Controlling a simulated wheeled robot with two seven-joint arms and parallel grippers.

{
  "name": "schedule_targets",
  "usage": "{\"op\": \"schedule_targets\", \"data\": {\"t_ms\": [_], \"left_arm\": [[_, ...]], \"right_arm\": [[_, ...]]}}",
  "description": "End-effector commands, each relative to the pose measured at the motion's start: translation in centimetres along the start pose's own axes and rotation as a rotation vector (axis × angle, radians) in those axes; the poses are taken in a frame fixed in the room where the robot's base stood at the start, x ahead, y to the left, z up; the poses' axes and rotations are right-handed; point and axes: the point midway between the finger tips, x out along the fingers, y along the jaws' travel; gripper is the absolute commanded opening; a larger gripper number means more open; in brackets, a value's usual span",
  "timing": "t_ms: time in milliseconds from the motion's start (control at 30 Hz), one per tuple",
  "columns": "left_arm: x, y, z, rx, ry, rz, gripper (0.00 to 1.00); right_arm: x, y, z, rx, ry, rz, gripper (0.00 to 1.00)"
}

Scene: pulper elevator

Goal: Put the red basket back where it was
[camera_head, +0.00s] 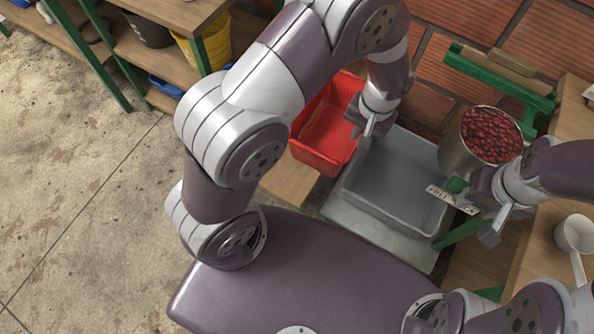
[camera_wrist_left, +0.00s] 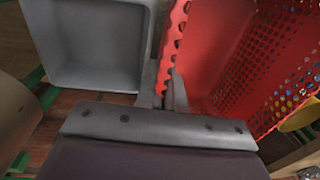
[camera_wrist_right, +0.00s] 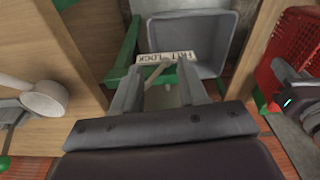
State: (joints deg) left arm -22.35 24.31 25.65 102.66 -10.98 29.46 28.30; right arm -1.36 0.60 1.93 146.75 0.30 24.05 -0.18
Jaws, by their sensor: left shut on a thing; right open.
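The red basket (camera_head: 328,128) is an open plastic crate with perforated sides, partly hidden behind my left arm. It is to the left of the grey tub (camera_head: 398,185), and I see no contents in its visible part. My left gripper (camera_head: 366,124) is shut on the basket's right rim; in the left wrist view the fingers (camera_wrist_left: 166,92) pinch the red rim (camera_wrist_left: 173,45). I cannot tell whether the basket rests on the wooden surface (camera_head: 290,185) or hangs above it. My right gripper (camera_head: 488,215) is open near the tub's right side, beside a lettered plate (camera_head: 452,200).
The grey tub stands on a pale platform (camera_head: 375,235). A metal pot of red berries (camera_head: 490,135) is to its upper right, near a green frame (camera_head: 500,80). A white mug-like scoop (camera_head: 575,235) lies at the right. A wooden shelf with a yellow bucket (camera_head: 205,45) is upper left. The left floor is clear.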

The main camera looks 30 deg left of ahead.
Motion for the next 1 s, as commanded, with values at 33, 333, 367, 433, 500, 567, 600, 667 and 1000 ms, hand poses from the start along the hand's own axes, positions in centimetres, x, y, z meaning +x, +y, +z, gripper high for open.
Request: {"op": "schedule_targets", "data": {"t_ms": [33, 333, 367, 433, 500, 567, 600, 667, 1000], "left_arm": [[2.7, 1.1, 0.4, 0.009, 0.004, 0.001, 0.0], [5.8, -0.8, 1.8, 0.007, -0.002, -0.001, 0.0], [6.5, -1.7, 1.9, 0.006, -0.003, -0.001, 0.0], [8.0, -3.8, 2.2, 0.006, -0.003, 0.0, 0.0], [9.3, -5.5, 2.3, 0.007, -0.001, 0.0, 0.0], [10.2, -6.7, 2.5, 0.008, 0.0, 0.001, 0.0], [10.7, -7.3, 2.5, 0.008, 0.0, 0.001, 0.0], [11.1, -8.0, 2.6, 0.011, 0.001, 0.001, 0.0], [15.5, -8.0, 2.6, 0.014, 0.002, 0.001, 0.0]], "right_arm": [[3.0, 0.0, 0.3, 0.0, 0.001, 0.0, 0.43], [4.3, 0.0, 0.4, 0.0, 0.002, 0.0, 0.43], [4.3, 0.0, 0.4, 0.0, 0.002, 0.0, 0.43], [4.5, 0.0, 0.4, 0.0, 0.002, 0.0, 0.43], [4.7, 0.0, 0.5, 0.0, 0.002, 0.0, 0.43], [4.8, 0.0, 0.5, 0.0, 0.002, 0.0, 0.43], [4.9, 0.0, 0.5, 0.0, 0.002, 0.0, 0.43], [5.0, 0.0, 0.5, 0.0, 0.002, 0.0, 0.43], [6.4, 0.0, 0.7, 0.0, 0.002, 0.0, 0.43]]}}
